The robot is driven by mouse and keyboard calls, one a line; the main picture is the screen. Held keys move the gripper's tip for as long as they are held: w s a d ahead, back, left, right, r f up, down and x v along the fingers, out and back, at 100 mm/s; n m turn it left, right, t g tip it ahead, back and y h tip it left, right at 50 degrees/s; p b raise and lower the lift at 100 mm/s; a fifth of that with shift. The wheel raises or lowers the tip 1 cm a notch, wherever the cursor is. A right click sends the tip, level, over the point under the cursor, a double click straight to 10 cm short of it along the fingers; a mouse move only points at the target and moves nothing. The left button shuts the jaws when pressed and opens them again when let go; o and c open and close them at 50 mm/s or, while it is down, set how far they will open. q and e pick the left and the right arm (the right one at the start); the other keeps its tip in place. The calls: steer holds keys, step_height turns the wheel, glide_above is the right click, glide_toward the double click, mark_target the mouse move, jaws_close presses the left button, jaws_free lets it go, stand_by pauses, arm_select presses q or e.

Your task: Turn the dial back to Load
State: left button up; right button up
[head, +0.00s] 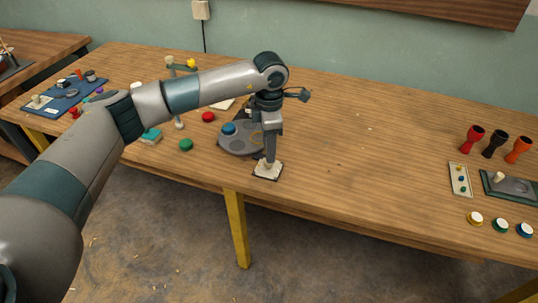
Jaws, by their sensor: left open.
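A small cream square plate (268,171) with a pale knob on it lies near the table's front edge; I take it to be the dial, but its markings are too small to read. My left gripper (270,158) points down right over its knob, with the fingertips at the knob. The fingers are open, and I cannot tell whether they touch the knob. A grey rounded base (233,142) with a blue disc (229,128) sits just behind and left of the gripper, partly hidden by it. My right gripper is not in view.
Red (208,117) and green (186,145) discs lie left of the grey base. The wooden table (370,160) is clear between.

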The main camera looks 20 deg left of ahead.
arm_select(q)
step_height(320, 180, up, 13)
steer(key=b, duration=0.2)
steer(key=shift+s, duration=0.25)
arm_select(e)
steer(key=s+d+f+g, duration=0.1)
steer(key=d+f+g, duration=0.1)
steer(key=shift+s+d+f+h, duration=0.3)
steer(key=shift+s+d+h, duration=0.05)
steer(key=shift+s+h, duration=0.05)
arm_select(q)
steer(key=shift+d+f, duration=0.1)
steer(key=shift+f, duration=0.05)
